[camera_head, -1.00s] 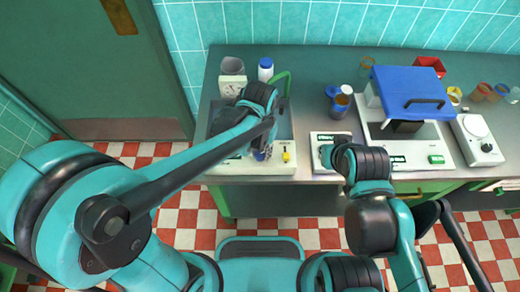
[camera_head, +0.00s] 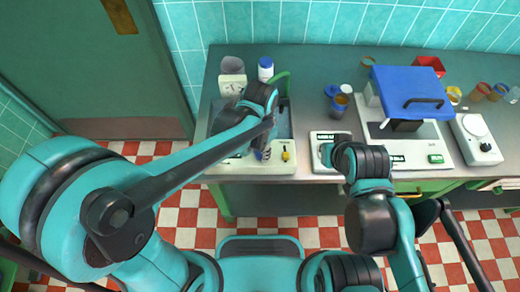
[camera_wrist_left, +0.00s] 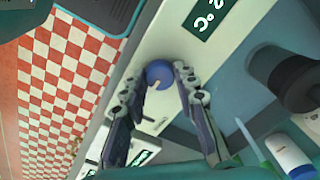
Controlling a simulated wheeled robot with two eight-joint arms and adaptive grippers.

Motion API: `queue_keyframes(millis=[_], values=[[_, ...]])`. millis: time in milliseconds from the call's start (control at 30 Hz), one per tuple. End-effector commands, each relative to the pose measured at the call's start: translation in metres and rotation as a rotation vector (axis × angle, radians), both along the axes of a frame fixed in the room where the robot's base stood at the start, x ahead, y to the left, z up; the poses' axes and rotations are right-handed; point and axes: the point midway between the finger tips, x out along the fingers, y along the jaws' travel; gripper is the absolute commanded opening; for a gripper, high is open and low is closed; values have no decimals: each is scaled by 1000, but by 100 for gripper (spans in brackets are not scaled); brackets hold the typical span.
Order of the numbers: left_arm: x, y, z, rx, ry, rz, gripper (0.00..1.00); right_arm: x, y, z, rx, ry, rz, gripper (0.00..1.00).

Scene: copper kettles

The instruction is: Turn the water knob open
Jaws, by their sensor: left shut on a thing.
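The round blue knob (camera_wrist_left: 156,70) sits on the pale front panel of the sink unit. In the left wrist view it lies between the fingertips of my left gripper (camera_wrist_left: 160,80), which is shut on it. A pale mark shows on the knob. In the head view my left gripper (camera_head: 263,152) is at the sink's front edge, and the wrist hides most of the knob. A yellow knob (camera_head: 286,156) is just to its right on the same panel. My right gripper (camera_head: 328,155) is over a white device, mostly hidden by its own arm; its fingers cannot be made out.
A green tap (camera_head: 282,80) rises at the sink's back. A blue-lidded machine (camera_head: 409,91), cups and a scale (camera_head: 477,138) fill the right. The counter between sink and machine is partly clear.

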Motion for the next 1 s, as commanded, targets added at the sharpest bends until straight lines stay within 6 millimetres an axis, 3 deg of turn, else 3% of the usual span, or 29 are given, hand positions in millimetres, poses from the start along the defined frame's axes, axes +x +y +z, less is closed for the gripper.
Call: queue_keyframes(millis=[267, 300, 367, 767, 1000], values=[[0, 0, 0, 0, 0, -1, 0, 0, 0, 0, 0, 0, 0, 0], [0, 0, 0, 0, 0, -1, 36, 0, 0, 0, 0, 0, 0, 0], [0, 0, 0, 0, 0, -1, 50, 0, 0, 0, 0, 0, 0, 0], [0, 0, 7, 0, 0, 1, 50, 0, 0, 0, 0, 0, 0, 0], [0, 0, 52, 0, 0, 0, 50, 0, 0, 0, 0, 0, 0, 0]])
